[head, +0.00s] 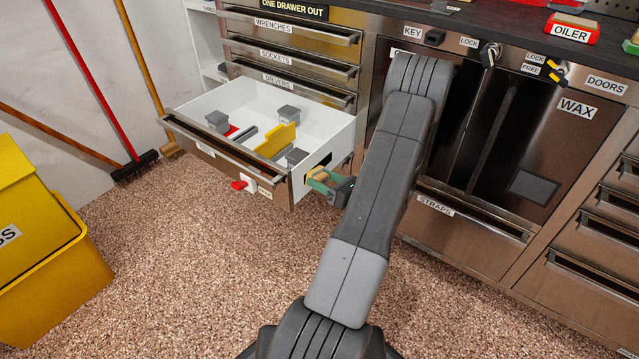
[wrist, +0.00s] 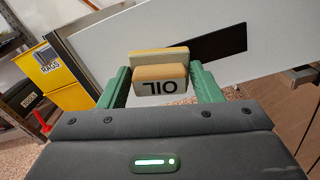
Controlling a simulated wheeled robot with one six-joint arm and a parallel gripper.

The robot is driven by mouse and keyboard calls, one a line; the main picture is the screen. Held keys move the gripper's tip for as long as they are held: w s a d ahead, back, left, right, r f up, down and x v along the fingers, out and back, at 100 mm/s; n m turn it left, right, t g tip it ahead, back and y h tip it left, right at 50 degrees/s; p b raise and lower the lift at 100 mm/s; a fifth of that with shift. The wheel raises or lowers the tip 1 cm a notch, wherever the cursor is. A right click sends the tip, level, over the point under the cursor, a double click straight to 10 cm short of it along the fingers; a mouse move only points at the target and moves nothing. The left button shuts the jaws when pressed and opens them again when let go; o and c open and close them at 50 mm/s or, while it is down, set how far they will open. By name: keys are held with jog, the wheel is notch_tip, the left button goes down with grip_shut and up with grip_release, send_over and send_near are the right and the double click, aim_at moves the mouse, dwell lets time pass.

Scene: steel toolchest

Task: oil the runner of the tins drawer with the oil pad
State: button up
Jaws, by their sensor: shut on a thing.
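The tins drawer (head: 325,133) is pulled out, white inside with a steel front. Its runner shows as a dark strip on the drawer's outer right side in the wrist view (wrist: 205,48). My gripper (head: 328,182) is beside that side wall, its green fingers shut on the oil pad (wrist: 160,80). The pad is a tan and white block marked OIL, upside down in the wrist view. It is close to the wall at the runner's left end; I cannot tell whether it touches. In the head view the pad is small and partly hidden by the fingers.
Grey tins (head: 288,113) and a yellow divider (head: 277,140) are in the drawer. A red catch (head: 238,185) shows at its front. A yellow rags bin (head: 60,280) stands at left, brooms (head: 135,165) behind. The red oiler holder (head: 571,30) is on the countertop. Floor before the drawer is clear.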

aim_at(326, 162)
jog(key=shift+w+d, duration=0.8)
jog(key=shift+w, duration=0.35)
jog(key=shift+w+d, duration=0.75)
jog(key=shift+w, duration=0.45)
jog(key=shift+w+d, duration=0.8)
jog(key=shift+w, duration=0.35)
jog(key=shift+w+d+r, duration=0.2)
jog(key=shift+w+d, duration=0.1)
jog(key=shift+w, duration=0.15)
jog(key=shift+w+r, duration=0.2)
jog(key=shift+s, duration=0.15)
jog(key=shift+s+a+f, duration=0.2)
jog(key=shift+s+a, duration=0.2)
jog(key=shift+s, duration=0.2)
jog(key=shift+s+a+f, duration=0.15)
jog(key=shift+s+a, duration=0.25)
jog(key=shift+s, duration=0.2)
jog(key=shift+s+a, duration=1.05)
jog(key=shift+s, duration=0.35)
jog(key=shift+s+a, duration=1)
jog(key=shift+s, duration=0.4)
jog(key=shift+s+a, duration=1.05)
jog(key=shift+s, duration=0.35)
jog(key=shift+d, duration=0.1)
